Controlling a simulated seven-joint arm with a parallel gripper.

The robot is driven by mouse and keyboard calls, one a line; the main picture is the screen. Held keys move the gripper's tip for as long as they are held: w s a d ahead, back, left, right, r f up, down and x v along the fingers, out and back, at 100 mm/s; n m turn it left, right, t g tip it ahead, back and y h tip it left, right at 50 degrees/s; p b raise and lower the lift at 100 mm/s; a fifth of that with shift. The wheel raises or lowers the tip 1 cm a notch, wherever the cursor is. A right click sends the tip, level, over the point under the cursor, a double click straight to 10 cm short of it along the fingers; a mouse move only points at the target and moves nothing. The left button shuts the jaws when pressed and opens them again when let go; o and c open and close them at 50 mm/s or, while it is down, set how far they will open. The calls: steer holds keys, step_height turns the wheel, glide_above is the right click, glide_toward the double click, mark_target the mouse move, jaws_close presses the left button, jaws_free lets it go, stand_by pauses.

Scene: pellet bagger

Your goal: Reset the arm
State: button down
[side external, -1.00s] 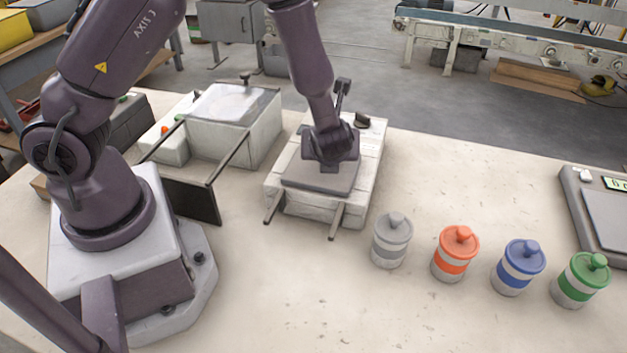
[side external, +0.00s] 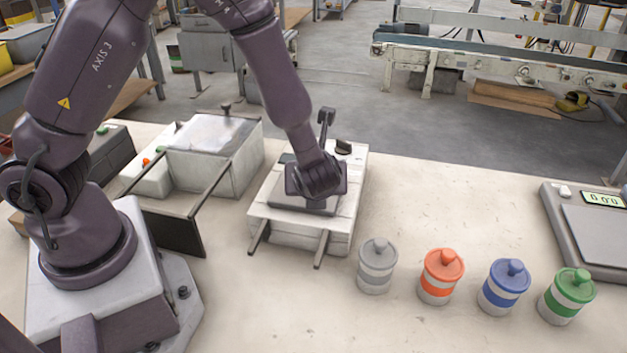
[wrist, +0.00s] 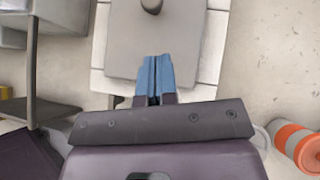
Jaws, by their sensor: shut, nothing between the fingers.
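My gripper (side external: 318,190) hangs over a white box-shaped unit (side external: 340,215) with a grey plate (side external: 292,203) on top. In the side view its fingers are hidden behind its dark body. The wrist view shows two blue fingers of my gripper (wrist: 155,62) pressed together with nothing between them. They lie over the near part of the grey plate (wrist: 135,40). A dark knob (wrist: 151,5) stands farther along that plate. I cannot tell the height of the fingertips above the plate.
Grey (side external: 377,267), orange (side external: 441,277), blue (side external: 505,288) and green (side external: 568,297) lidded canisters stand right of the unit. A scale (side external: 597,235) is at far right. A box (side external: 215,155) with a dark front panel (side external: 172,232) stands left.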

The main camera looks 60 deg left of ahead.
steer(key=s+d+r+n+g, duration=0.2)
steer(key=s+d+r+n, duration=0.1)
steer(key=s+d+r, duration=0.15)
steer(key=s+a+r+n+t+h, duration=0.1)
steer(key=s+r+n+h, duration=0.3)
steer(key=r+n, duration=0.5)
steer(key=s+a+r+n+t+h, duration=0.1)
steer(key=s+a+r+n+h, duration=0.2)
steer(key=s+r+n, duration=0.5)
steer(key=r+n+h, duration=0.1)
steer(key=n, duration=0.3)
steer(key=shift+a+t, duration=0.25)
steer(key=shift+t, duration=0.15)
steer(key=shift+s, duration=0.1)
